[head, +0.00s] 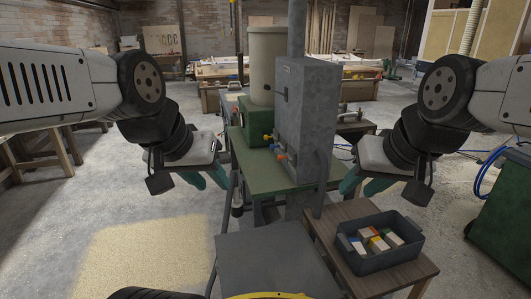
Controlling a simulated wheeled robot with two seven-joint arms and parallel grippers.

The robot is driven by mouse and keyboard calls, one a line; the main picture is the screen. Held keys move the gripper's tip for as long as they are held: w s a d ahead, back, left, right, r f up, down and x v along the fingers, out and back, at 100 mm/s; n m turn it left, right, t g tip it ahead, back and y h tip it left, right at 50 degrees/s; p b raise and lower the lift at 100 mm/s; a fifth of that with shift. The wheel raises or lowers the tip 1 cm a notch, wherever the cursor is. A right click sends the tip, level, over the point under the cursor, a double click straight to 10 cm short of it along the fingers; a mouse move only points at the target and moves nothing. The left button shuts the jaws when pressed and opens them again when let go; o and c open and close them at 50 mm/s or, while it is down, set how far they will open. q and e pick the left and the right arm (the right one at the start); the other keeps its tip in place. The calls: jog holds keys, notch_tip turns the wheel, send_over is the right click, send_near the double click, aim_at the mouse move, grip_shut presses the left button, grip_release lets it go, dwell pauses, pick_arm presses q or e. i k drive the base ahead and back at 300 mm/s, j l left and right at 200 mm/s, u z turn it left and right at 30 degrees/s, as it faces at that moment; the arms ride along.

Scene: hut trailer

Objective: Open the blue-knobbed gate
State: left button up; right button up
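A small cluster of coloured knobs sits on the near left side of a tall grey metal housing (308,105). I make out a yellow knob (268,137), a blue knob (277,147) just below it and an orange-red knob (281,157) lowest. The gates they belong to are too small to make out, so I cannot tell how the blue one stands. My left gripper (206,178) hangs left of the knobs, its teal fingers apart and empty. My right gripper (364,184) hangs right of the housing, its teal fingers apart and empty. Neither touches the knobs.
The housing stands at a green-topped table (258,180) beside a green machine with a beige cylinder (267,70). In front are a grey flat surface (270,262) and a wooden stool (345,275) bearing a dark crate (385,262) of coloured blocks. Floor at left is clear, with sawdust.

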aim_at(271, 146)
jog(key=k+j, duration=0.15)
jog(key=j, duration=0.25)
jog(key=k+j, duration=0.1)
jog(key=j, duration=0.25)
jog(key=k+j+z, duration=0.1)
jog(key=j, duration=0.3)
jog(key=k+j, duration=0.2)
jog(key=j, duration=0.15)
jog(key=i+j, duration=0.1)
jog(key=j, duration=0.25)
jog(key=i+j, duration=0.15)
jog(key=j, duration=0.2)
jog(key=i+j+z, duration=0.1)
jog(key=j, duration=0.2)
jog(key=i+j, duration=0.1)
jog(key=j, duration=0.25)
jog(key=i+j, duration=0.3)
jog(key=i, duration=0.2)
jog(key=i+j+z, duration=0.15)
jog(key=i, duration=0.35)
jog(key=i+l, duration=0.1)
jog(key=i, duration=0.2)
jog(key=i+l, duration=0.15)
jog(key=i, duration=0.1)
